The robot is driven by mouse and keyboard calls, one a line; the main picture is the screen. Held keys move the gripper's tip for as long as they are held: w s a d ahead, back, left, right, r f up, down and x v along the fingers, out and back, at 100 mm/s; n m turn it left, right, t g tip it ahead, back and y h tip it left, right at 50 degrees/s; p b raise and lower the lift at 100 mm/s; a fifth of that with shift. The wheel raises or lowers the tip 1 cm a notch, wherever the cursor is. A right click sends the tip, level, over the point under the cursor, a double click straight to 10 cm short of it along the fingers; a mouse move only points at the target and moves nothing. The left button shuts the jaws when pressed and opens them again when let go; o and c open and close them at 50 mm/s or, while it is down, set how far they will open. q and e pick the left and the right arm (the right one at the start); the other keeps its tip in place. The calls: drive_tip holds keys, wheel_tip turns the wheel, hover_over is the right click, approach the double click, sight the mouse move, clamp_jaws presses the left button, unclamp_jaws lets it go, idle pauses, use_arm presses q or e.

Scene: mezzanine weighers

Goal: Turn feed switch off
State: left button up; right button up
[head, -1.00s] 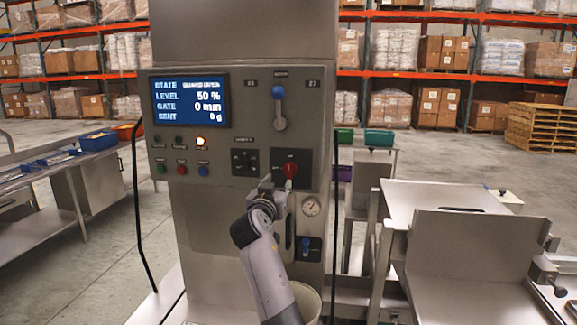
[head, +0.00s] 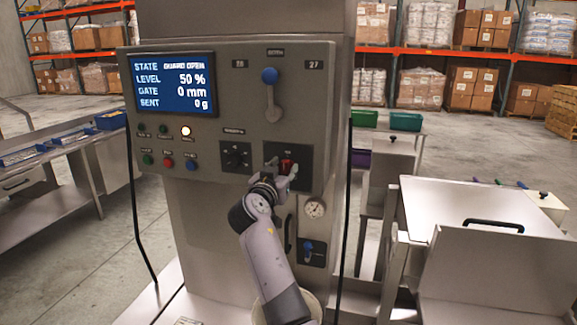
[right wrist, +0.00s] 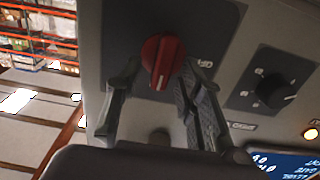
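The red rotary switch (head: 287,166) is on a dark plate at the lower right of the grey control panel (head: 318,110). In the right wrist view the red knob (right wrist: 162,60) has a pale mark on its ridge. My right gripper (head: 281,178) is at the switch; in the wrist view its two fingers (right wrist: 158,92) stand apart on either side of the knob, with gaps visible. Whether the fingertips touch the knob cannot be told. The lettering beside the knob is too blurred to read fully. My left gripper is not in view.
The screen (head: 174,84) reads guard open, level 50 %, gate 0 mm. A black selector (head: 235,156) is left of the switch, and a blue-knobbed lever (head: 270,90) is above. A gauge (head: 314,208) and blue valve (head: 308,246) sit below.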

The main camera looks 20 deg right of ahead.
drive_tip(key=shift+s+a+r, duration=0.1)
drive_tip(key=shift+a, duration=0.1)
clamp_jaws()
idle(0.3)
